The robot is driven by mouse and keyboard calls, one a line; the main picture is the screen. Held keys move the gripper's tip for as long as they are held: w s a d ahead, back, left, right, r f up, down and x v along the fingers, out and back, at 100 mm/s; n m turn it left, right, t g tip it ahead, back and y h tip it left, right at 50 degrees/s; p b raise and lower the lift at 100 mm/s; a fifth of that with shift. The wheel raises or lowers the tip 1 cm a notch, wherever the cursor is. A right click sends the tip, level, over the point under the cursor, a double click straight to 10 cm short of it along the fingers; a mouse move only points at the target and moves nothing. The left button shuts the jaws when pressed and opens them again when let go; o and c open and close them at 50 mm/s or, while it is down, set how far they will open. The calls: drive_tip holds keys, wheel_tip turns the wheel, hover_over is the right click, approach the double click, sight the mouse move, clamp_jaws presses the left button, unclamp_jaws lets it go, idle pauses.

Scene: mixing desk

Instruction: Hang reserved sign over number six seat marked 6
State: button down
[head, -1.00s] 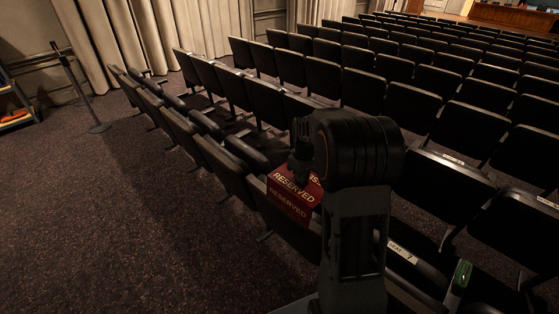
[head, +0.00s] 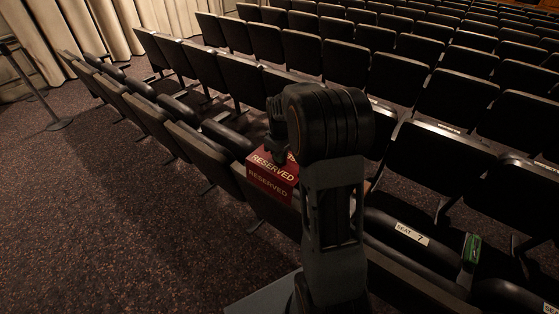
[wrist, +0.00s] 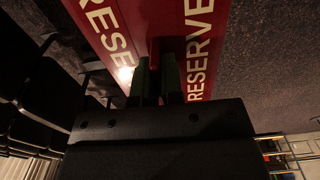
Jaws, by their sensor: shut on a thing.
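The reserved sign (head: 270,180) is a red folded sign with pale RESERVED lettering. It also fills the top of the wrist view (wrist: 110,30), where its two panels spread from a fold between my fingers. My gripper (head: 277,148) is shut on the sign at its fold; the fingers also show in the wrist view (wrist: 157,80). In the head view the sign appears over or just in front of a seat back in the nearest row; I cannot tell whether it touches. A seat marked SEAT 7 (head: 411,234) is right of my arm. No label 6 is readable; my arm hides part of that row.
Rows of dark folding seats (head: 305,52) fill the middle and right. A green-lit item (head: 472,250) sits on an armrest near seat 7. A black stand (head: 58,123) is at far left. The carpet (head: 110,220) at left is clear.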

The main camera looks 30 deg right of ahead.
drive_tip(key=shift+f+b, duration=5.7)
drive_tip(key=shift+f, duration=2.6)
drive_tip(key=c, duration=1.2)
unclamp_jaws()
drive_tip(key=shift+o, duration=0.2)
